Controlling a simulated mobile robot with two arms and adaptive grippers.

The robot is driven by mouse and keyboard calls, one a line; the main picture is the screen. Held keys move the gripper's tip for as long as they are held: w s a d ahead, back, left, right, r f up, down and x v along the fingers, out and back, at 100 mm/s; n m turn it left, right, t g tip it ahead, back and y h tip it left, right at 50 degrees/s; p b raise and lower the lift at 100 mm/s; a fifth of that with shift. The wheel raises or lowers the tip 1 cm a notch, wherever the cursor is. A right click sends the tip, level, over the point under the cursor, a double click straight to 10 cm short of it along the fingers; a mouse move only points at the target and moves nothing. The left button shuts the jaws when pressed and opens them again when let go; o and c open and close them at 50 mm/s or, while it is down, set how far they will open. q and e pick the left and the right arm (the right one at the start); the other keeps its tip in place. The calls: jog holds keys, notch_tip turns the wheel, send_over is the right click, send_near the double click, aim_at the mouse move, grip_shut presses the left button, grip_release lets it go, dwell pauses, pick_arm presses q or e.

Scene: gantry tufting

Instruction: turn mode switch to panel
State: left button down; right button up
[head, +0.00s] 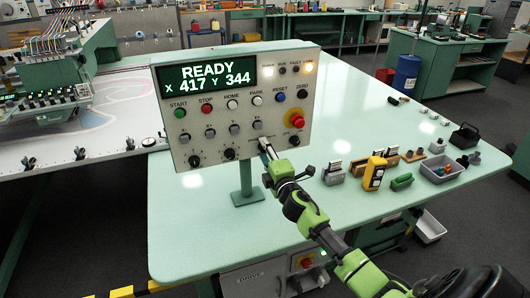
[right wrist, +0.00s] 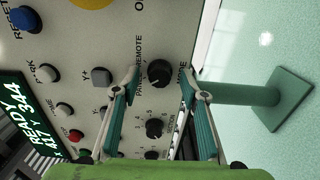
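The mode switch (right wrist: 158,72) is a black round knob on the light control panel (head: 215,130), with "REMOTE" and "MODE" lettering beside it. I cannot tell which way its pointer is turned. My right gripper (right wrist: 161,80) is open, with one finger on each side of the knob and a gap showing on both sides. In the head view my right gripper (head: 265,148) is at the panel's lower edge and hides the knob. The panel display reads READY X 417 Y 344. My left gripper is out of view.
Other black knobs (head: 229,154) share the lower row. A red emergency button (head: 297,120) is at the panel's right. A green post (head: 246,180) holds the panel over the pale green table (head: 190,235). A yellow device (head: 374,172) and a grey bin (head: 442,169) stand to the right.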

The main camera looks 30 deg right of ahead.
jog(key=v, duration=1.2)
dwell(0.4)
